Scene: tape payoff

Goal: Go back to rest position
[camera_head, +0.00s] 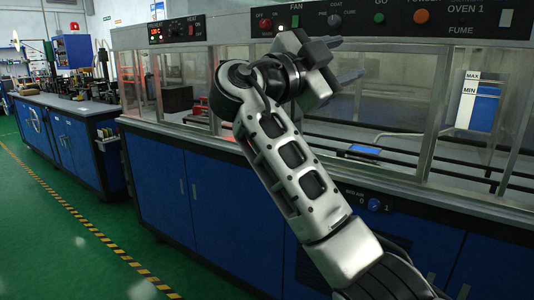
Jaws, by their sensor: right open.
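My right arm rises from the bottom right of the head view, across the front of the machine. My right gripper (348,58) is at its upper end, just below the machine's top control panel. Its two grey fingers point right and stand apart, with nothing between them. It looks close to the machine's clear window, but I cannot tell the exact gap. My left gripper is not in view.
A long machine with blue cabinets (213,205), clear windows and a control panel (458,18) fills the middle and right. A blue workbench (72,148) stands at the left. Green floor (45,235) with a yellow-black line (88,223) is free at lower left.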

